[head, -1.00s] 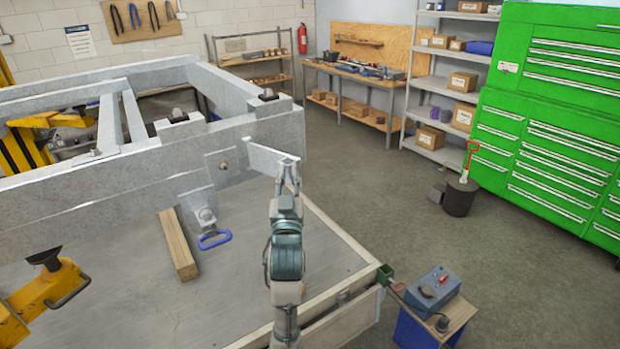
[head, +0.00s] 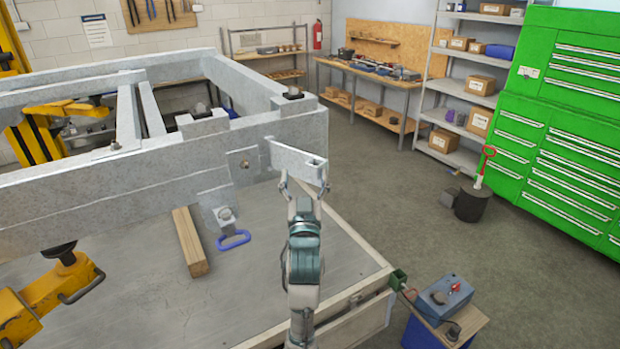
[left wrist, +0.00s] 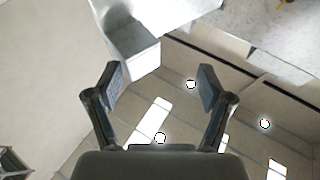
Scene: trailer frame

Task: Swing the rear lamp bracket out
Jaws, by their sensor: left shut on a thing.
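The rear lamp bracket (head: 295,158) is a pale metal arm with a hollow square end. It sticks out to the right from the end beam of the galvanized trailer frame (head: 110,185). My left gripper (head: 304,184) is at its outer end, with one finger on each side, shut on it. In the left wrist view, the bracket end (left wrist: 135,45) lies close to the left finger, and the fingers stand well apart. The exact contact is hard to see. My right gripper is not in view.
A blue handle (head: 233,240) hangs from a plate under the beam, beside a wooden block (head: 190,242) on the bench top. Yellow stands (head: 40,300) are at left. A control box (head: 445,298) stands at lower right.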

